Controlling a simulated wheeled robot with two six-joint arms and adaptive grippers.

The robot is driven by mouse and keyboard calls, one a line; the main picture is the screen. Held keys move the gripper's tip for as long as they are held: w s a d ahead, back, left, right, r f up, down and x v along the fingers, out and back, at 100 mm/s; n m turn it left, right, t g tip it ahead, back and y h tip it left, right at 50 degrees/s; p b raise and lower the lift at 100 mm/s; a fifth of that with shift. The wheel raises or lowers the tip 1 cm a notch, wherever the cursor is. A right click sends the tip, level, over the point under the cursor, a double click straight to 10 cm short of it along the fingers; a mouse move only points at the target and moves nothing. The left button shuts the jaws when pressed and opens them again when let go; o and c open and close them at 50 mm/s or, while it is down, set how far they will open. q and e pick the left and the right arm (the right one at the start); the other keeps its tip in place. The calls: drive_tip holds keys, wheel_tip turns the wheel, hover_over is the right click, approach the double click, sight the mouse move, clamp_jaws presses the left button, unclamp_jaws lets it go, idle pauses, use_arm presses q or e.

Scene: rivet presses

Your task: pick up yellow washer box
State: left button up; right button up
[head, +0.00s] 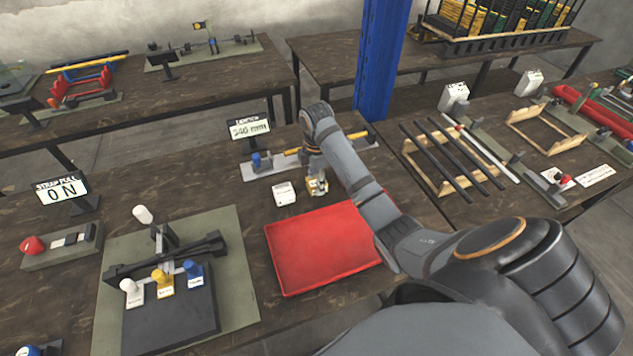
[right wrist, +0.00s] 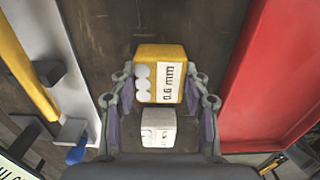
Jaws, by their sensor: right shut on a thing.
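The yellow washer box (head: 320,187) is behind the red tray, under my right gripper (head: 314,178). In the right wrist view the yellow washer box (right wrist: 161,60) has a white label reading 0.6 mm and white discs on its face. It sits between the two fingers of my right gripper (right wrist: 160,84), which is shut on it. I cannot tell whether the box is clear of the tabletop. A white box (head: 284,193) stands just left of it and also shows in the right wrist view (right wrist: 158,130). My left gripper is not in view.
The empty red tray (head: 322,245) lies just in front of the gripper. A grey fixture with a yellow bar (head: 292,152) and a 240 mm display (head: 249,128) stand behind. A press fixture (head: 165,262) with small knobs is at left. A blue post (head: 382,60) rises behind.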

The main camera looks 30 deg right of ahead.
drive_tip(key=shift+r, duration=0.5)
wheel_tip(320, 180, up, 3)
drive_tip(key=shift+a+r+p, duration=0.1)
drive_tip(key=shift+p, duration=1.15)
drive_tip(key=s+a+r+p, duration=0.7)
drive_tip(key=a+p, duration=0.4)
drive_tip(key=p, duration=0.2)
drive_tip(key=shift+s+a+r, duration=0.25)
drive_tip(key=shift+a+r, duration=0.1)
drive_tip(key=shift+r, duration=0.5)
